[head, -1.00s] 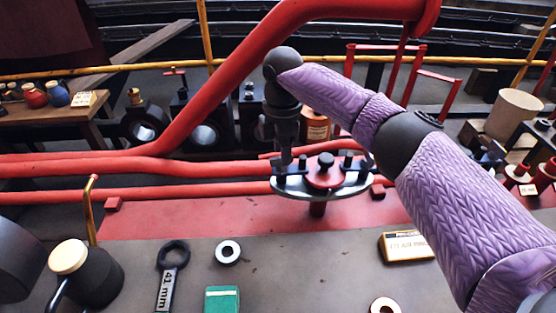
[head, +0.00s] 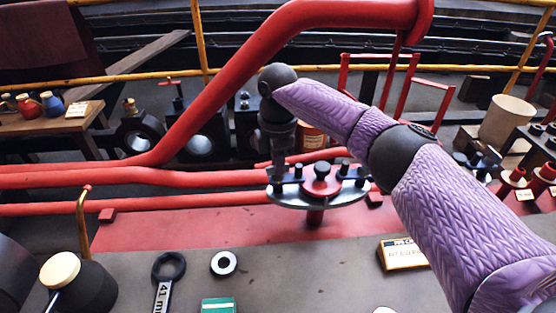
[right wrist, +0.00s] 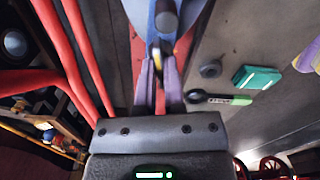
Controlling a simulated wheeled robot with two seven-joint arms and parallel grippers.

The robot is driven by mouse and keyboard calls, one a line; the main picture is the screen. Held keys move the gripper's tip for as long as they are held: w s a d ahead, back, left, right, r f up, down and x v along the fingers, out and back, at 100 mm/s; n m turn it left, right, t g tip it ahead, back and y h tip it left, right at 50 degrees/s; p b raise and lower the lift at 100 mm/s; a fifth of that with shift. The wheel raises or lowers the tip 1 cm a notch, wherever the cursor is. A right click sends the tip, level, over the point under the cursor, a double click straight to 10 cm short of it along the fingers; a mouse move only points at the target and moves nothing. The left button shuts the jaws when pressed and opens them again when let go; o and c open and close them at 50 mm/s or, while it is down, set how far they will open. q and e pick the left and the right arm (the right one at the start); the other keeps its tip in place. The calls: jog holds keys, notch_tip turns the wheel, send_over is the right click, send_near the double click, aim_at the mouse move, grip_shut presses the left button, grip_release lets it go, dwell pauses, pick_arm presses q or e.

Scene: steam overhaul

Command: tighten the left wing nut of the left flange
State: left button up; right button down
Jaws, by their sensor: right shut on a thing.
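The left flange (head: 290,203) is a round grey plate with a red centre and black knob, standing at the red pipework. Dark upright studs or nuts show along it. My right gripper (head: 279,172) points down at the flange's left end and is shut on a small part there, at the left wing nut's place. The gripper hides most of that nut in the head view. In the right wrist view the two fingers (right wrist: 159,75) close around a small yellowish and dark part (right wrist: 155,51) beside the plate. My left gripper is out of view.
A 41 mm ring spanner (head: 165,281), a metal ring (head: 214,264), a green box (head: 218,305) and a labelled box (head: 390,256) lie on the grey deck. A dark can with a cream lid (head: 88,287) stands at left. A thick red pipe (head: 235,82) rises behind my right gripper.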

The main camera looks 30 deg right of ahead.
jog(key=shift+r+m+p, duration=0.25)
jog(key=shift+m+p, duration=0.05)
jog(key=shift+p, duration=0.4)
jog(key=m+p, duration=0.3)
jog(key=p, duration=0.1)
jog(key=m+p, duration=0.2)
jog(key=m, duration=0.1)
jog(key=shift+a+f+m, duration=0.1)
jog(key=shift+f+m, duration=0.05)
jog(key=shift+m, duration=0.25)
jog(key=m+p, duration=0.1)
jog(key=m, duration=1)
jog(key=shift+p, duration=0.35)
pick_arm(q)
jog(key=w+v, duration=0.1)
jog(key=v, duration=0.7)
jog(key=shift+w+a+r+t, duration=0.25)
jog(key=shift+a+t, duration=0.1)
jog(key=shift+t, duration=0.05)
pick_arm(e)
jog(key=shift+m, duration=0.9)
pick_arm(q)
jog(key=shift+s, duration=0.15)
pick_arm(e)
jog(key=shift+w+m, duration=0.1)
jog(key=shift+m, duration=0.2)
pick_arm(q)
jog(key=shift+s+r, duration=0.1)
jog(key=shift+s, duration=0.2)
